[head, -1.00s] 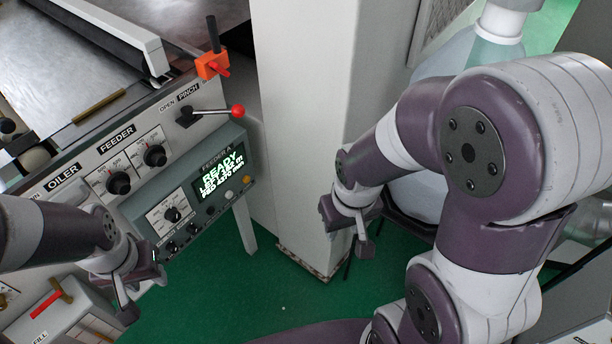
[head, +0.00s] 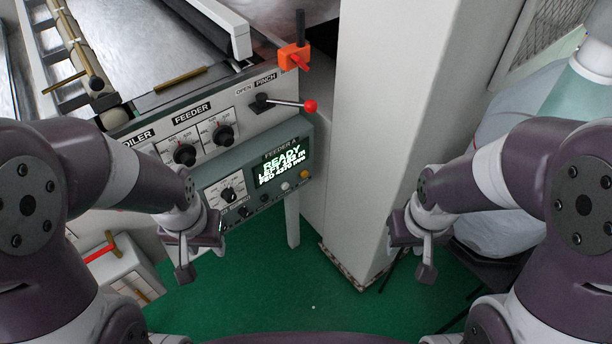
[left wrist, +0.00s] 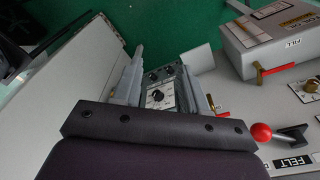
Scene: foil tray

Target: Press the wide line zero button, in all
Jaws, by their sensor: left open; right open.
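A grey-green feeder control panel (head: 212,183) on the machine's side carries a lit display (head: 282,168) reading READY. Below the display are a white button (head: 285,187), an orange button (head: 305,175), dark small controls (head: 264,198) and a black dial (head: 229,194). Button labels are too small to read, so I cannot tell which is the line zero button. My left gripper (head: 198,256) is open and empty, at lower left of the panel and apart from it. In the left wrist view a dial (left wrist: 157,97) shows between its fingers. My right gripper (head: 412,256) is open and empty before the pale column.
A red-knobbed pinch lever (head: 310,106) and an orange clamp (head: 294,58) stick out above the panel. A pale column (head: 390,120) stands right of it. A grey box (head: 125,272) is at lower left. Green floor (head: 270,300) is open between my grippers.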

